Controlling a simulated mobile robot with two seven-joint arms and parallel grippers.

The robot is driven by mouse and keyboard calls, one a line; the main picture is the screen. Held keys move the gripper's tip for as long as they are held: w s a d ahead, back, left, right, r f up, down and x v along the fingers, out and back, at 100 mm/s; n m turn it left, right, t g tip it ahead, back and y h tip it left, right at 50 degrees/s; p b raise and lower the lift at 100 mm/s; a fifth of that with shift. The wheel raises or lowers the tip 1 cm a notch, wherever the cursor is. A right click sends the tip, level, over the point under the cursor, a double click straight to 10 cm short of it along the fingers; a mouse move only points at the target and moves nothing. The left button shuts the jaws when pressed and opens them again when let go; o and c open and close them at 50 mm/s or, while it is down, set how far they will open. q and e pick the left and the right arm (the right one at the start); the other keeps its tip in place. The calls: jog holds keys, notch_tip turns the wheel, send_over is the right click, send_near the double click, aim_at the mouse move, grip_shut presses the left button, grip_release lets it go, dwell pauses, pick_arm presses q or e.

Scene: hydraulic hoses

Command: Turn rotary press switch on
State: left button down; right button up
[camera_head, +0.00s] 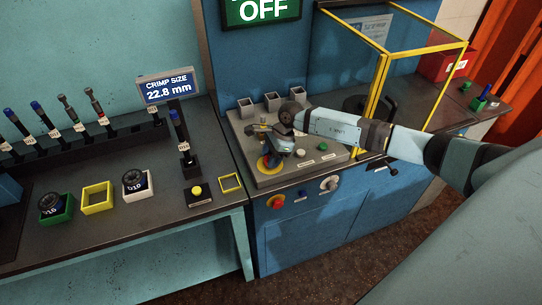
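A round pale rotary knob (329,183) sits on the front face of the blue press cabinet (310,232); it looks like the rotary switch. A green sign (262,10) above the press reads OFF. My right arm reaches in from the right, and my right gripper (268,143) is above the grey control panel (318,167), left of and higher in the picture than the knob. It is over a yellow disc (268,165) with red on it, which it partly hides. Its fingers are too small and overlapped to show whether they are open. My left gripper is out of view.
A red-and-yellow control (278,202) and a small blue one (302,194) share the cabinet front. White (300,152) and green (323,146) buttons are on the panel. A yellow-framed guard (376,75) stands behind my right arm. The left bench holds hose fittings and coloured trays.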

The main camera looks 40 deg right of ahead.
jog(key=shift+m, duration=0.5)
jog(key=m+t, duration=0.1)
jog(key=m, duration=0.3)
jog(key=shift+t+h, duration=0.4)
jog(key=m, duration=0.2)
jog(key=m+t+h+b, duration=0.1)
jog(key=m, duration=0.2)
jog(key=shift+s+a+h, duration=0.1)
jog(key=shift+h, duration=0.2)
jog(key=m+h+b, duration=0.1)
jog(key=m, duration=0.1)
jog(key=m+h+b, duration=0.1)
jog(key=m, duration=0.2)
jog(key=shift+m+t, duration=0.3)
jog(key=shift+t, duration=0.1)
jog(key=shift+a+m+h+b, duration=0.1)
jog(key=shift+m+h+b, duration=0.45)
jog(key=shift+m, duration=0.55)
jog(key=shift+r, duration=0.1)
jog(key=o, duration=0.9)
